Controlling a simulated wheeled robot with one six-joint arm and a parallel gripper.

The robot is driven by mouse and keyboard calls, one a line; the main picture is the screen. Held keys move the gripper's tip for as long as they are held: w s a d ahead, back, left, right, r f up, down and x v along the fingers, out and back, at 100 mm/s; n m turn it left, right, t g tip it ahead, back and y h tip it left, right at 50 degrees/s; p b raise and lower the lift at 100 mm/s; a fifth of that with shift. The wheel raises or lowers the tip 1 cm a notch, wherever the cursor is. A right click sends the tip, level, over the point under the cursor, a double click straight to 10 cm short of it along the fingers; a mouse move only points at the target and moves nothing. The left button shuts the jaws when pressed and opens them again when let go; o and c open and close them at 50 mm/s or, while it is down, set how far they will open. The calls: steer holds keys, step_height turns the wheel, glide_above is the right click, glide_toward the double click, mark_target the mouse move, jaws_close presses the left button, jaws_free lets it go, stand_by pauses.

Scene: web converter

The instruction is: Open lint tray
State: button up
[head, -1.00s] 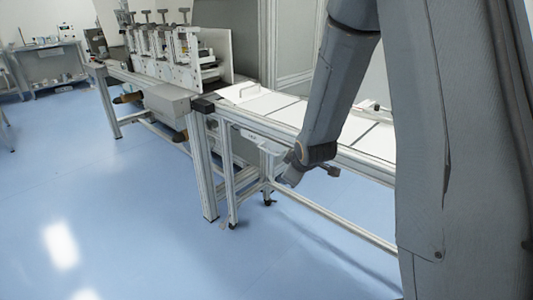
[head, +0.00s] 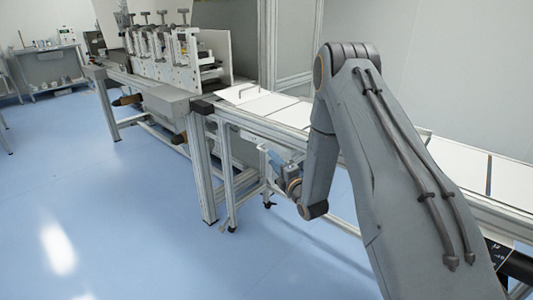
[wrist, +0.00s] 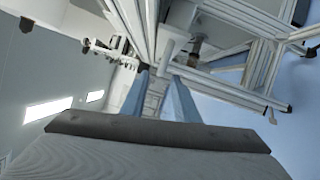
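My gripper (head: 272,158) is under the front edge of the white-topped conveyor table, near its left legs. In the wrist view its two blue fingers (wrist: 160,74) are apart, with pale, striped structure showing between them. I cannot see them touching anything. A pale part (wrist: 171,46) lies just beyond the fingertips; I cannot tell whether it belongs to the lint tray. In the head view the lint tray cannot be made out clearly; the place under the table edge is largely hidden by my gripper and wrist.
The white-topped table (head: 272,104) runs to the right behind my arm. A roller machine (head: 165,52) stands on the bench at left. Metal legs (head: 202,170) and a lower frame rail are close to my gripper. Blue floor (head: 120,220) is clear at front left.

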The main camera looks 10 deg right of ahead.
steer(key=shift+x, duration=3.1)
jaws_close()
